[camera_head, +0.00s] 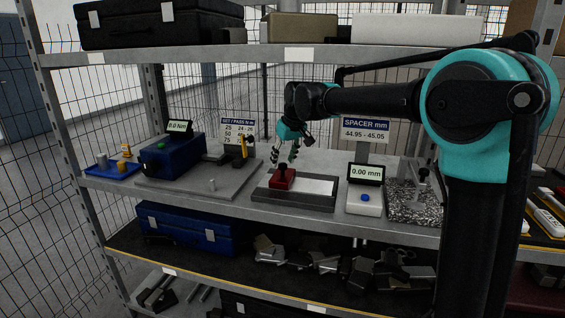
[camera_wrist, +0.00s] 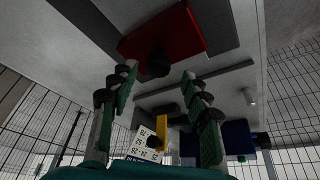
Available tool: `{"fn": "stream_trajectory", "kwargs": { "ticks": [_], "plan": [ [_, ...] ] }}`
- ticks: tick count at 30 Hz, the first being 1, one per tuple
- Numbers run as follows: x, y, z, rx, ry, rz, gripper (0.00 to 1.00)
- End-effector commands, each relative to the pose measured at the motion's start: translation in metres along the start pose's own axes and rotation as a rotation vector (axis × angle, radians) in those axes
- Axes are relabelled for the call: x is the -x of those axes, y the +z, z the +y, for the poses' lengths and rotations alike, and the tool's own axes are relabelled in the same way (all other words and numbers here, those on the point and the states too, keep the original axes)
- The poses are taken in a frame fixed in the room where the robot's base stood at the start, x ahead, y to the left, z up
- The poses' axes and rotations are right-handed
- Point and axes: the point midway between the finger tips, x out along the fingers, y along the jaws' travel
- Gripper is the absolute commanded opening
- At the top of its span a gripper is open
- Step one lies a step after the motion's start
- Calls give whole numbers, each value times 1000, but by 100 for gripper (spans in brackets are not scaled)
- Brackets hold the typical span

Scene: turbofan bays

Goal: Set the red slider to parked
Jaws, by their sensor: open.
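The red slider (camera_head: 283,178) is a red block with a dark knob on top. In the head view it sits toward the left end of a dark base plate (camera_head: 262,197), with a pale flat strip (camera_head: 314,186) to its right. My gripper (camera_head: 287,157) is open and empty, just above the slider and pointing down. In the wrist view the red slider (camera_wrist: 180,32) is at the top, and its black knob (camera_wrist: 158,62) lies between and slightly beyond my two fingertips (camera_wrist: 160,75). I cannot tell whether a finger touches the knob. No parked mark is readable.
Left of the slider plate stand a blue box (camera_head: 172,157) with a readout and a blue tray (camera_head: 112,165). To the right are a 0.00 mm gauge (camera_head: 364,201), a granite slab (camera_head: 414,209) and a spacer sign (camera_head: 366,128). An upper shelf (camera_head: 250,55) hangs above.

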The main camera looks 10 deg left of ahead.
Motion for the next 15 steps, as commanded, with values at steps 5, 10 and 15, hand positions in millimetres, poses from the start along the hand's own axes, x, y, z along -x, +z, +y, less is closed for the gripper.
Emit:
{"fn": "stream_trajectory", "kwargs": {
  "ticks": [5,10,15],
  "plan": [
    [36,4,0,0,0,1,48],
    [47,36,0,-1,0,1,48],
    [59,66,-1,-1,-1,1,48]
  ]
}}
